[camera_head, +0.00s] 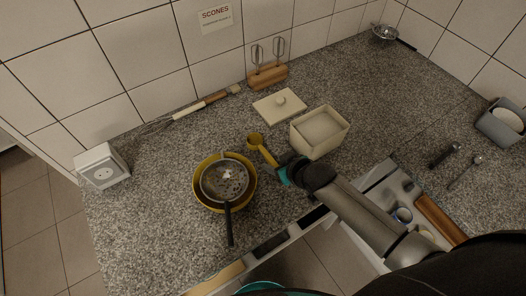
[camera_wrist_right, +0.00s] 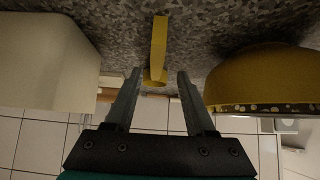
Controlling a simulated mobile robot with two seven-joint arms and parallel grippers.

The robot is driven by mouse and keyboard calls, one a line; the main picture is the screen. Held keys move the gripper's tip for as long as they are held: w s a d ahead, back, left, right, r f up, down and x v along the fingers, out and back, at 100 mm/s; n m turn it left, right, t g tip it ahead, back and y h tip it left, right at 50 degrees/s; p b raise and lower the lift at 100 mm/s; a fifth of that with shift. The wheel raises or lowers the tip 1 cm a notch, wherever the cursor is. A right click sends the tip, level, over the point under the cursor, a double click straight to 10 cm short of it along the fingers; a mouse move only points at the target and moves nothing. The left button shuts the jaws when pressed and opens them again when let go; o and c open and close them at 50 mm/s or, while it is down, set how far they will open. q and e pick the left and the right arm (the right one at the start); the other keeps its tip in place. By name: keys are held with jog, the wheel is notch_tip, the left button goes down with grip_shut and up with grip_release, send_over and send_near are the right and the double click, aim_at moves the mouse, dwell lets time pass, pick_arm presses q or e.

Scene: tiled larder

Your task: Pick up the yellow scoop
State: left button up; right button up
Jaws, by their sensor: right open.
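The yellow scoop (camera_head: 257,141) lies on the speckled counter, between the yellow bowl and the cream box. Its round cup is at the upper left and its handle runs down right toward my right gripper (camera_head: 280,170). In the wrist view the scoop (camera_wrist_right: 159,40) shows as a yellow strip with a rounded near end, in line with the gap between the fingers. My right gripper (camera_wrist_right: 159,74) is open there, one finger on each side of that line, with no visible contact. In the head view my gripper and wrist hide part of the fingers. My left gripper is not in view.
A yellow bowl (camera_head: 198,194) holding a dark-handled strainer (camera_head: 228,215) stands left of the gripper. An open cream box (camera_head: 320,133) stands close on the right, its lid (camera_head: 280,105) behind. A whisk (camera_head: 188,110) and beaters' wooden stand (camera_head: 268,76) are near the wall. An open drawer (camera_head: 378,174) is below right.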

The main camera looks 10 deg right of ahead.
aim_at(271, 160)
jog(key=shift+d+b+x, duration=0.15)
jog(key=shift+b+x, duration=0.05)
jog(key=shift+x, duration=0.9)
jog(key=shift+d+b+x, duration=0.1)
jog(key=shift+b+x, duration=0.1)
jog(key=shift+x, duration=0.9)
jog(key=shift+w, duration=0.1)
jog(key=shift+c, duration=0.3)
grip_shut()
